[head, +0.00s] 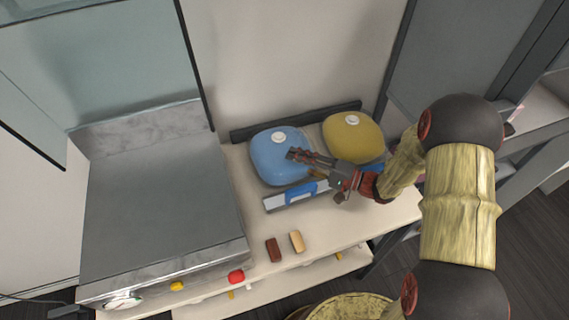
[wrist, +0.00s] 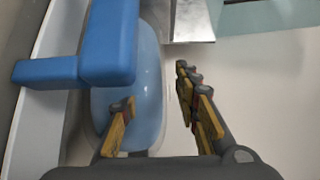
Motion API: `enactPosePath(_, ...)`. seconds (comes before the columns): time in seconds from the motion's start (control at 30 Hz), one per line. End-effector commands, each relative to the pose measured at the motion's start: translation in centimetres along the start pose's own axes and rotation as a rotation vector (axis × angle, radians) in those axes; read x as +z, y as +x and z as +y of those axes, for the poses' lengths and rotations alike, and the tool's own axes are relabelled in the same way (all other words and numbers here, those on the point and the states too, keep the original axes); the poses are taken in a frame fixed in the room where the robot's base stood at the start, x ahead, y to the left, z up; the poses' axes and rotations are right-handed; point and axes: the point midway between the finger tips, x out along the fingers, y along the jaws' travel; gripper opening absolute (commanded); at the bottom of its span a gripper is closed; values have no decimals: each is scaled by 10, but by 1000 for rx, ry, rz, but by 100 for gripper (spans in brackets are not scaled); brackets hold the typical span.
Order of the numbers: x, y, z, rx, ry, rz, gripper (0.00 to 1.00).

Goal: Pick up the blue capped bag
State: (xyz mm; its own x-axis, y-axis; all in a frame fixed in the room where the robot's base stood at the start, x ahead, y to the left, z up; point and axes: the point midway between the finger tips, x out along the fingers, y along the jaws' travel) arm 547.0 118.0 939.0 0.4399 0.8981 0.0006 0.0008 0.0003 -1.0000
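The blue capped bag (head: 270,165) lies on the shelf, plump and rounded, with a white cap (head: 278,136) on top. My gripper (head: 293,155) reaches in from the right, its fingertips over the bag's right part in the head view. In the wrist view the bag (wrist: 148,75) shows pale blue behind the left finger and partly behind a blue handle. My fingers (wrist: 155,92) are apart there with nothing held between them. I cannot tell whether a finger touches the bag.
A yellow capped bag (head: 350,140) lies right of the blue one. A pale tool with a blue handle (head: 300,192) lies in front; its handle (wrist: 108,50) looms close in the wrist view. A dark rail stands behind. Brown (head: 273,249) and tan (head: 296,241) blocks lie near the front edge.

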Motion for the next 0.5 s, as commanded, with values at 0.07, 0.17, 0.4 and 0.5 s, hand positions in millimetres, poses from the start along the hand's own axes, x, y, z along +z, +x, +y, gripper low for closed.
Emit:
enactPosePath(0.07,0,8,1,0,-1,-2,32)
enactPosePath(0.17,0,21,1,0,-2,-4,32)
enactPosePath(0.4,-2,50,0,1,0,-2,32)
enactPosePath(0.5,-2,54,-1,0,0,0,32)
